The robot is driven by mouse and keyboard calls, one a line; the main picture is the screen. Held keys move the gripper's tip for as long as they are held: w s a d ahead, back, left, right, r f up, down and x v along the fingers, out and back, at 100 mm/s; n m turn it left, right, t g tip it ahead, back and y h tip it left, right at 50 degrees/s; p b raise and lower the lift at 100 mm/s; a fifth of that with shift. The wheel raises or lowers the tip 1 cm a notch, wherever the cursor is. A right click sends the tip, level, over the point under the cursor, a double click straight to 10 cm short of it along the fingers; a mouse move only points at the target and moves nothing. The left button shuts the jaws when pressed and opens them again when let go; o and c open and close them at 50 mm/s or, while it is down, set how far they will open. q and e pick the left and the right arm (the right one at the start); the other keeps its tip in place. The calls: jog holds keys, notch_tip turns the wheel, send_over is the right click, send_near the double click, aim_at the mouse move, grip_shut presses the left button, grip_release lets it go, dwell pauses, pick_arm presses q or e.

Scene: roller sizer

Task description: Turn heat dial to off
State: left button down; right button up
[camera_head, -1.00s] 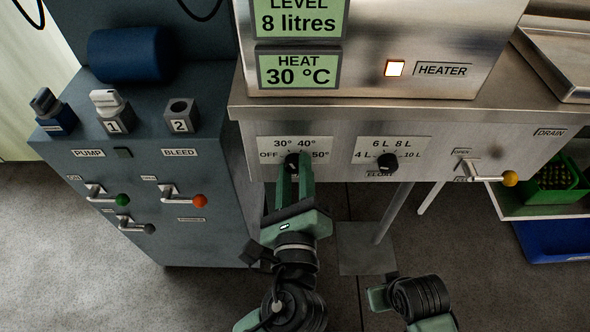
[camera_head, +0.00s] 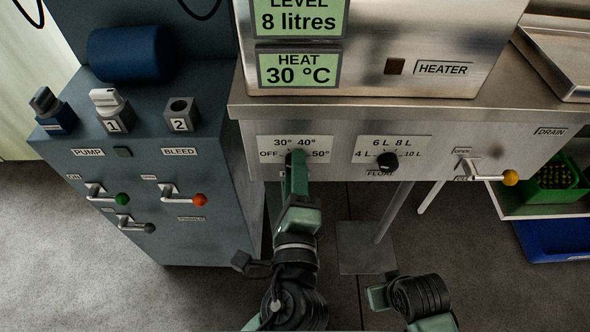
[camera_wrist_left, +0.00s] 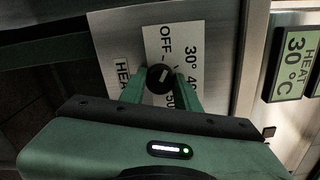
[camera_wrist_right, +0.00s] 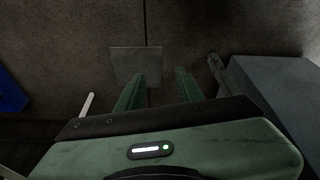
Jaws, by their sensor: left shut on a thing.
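The black heat dial (camera_wrist_left: 159,79) sits on a white scale plate marked OFF, 30°, 40° and 50° on the steel front panel. My left gripper (camera_head: 296,160) is shut on the dial, with one green finger on each side of it in the left wrist view. In the head view my fingers mostly hide the dial. The heat display (camera_head: 298,70) reads 30 °C. My right gripper (camera_wrist_right: 160,85) is open and empty above the floor.
The float dial (camera_head: 387,162) is to the right of my left gripper. A drain lever with a yellow knob (camera_head: 510,178) is farther right. The blue-grey pump cabinet (camera_head: 215,215) with levers stands close on the left. The heater lamp (camera_head: 395,67) is dark.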

pick_arm(q)
jog(key=shift+f+n+b, duration=0.1)
jog(key=shift+n+b, duration=0.35)
jog(key=shift+n, duration=1.25)
pick_arm(e)
jog(key=shift+v, duration=1.85)
jog(key=shift+w+d, duration=0.1)
pick_arm(q)
jog(key=c, duration=1)
grip_release()
jog(key=shift+c, duration=0.2)
pick_arm(e)
jog(key=shift+r, duration=0.1)
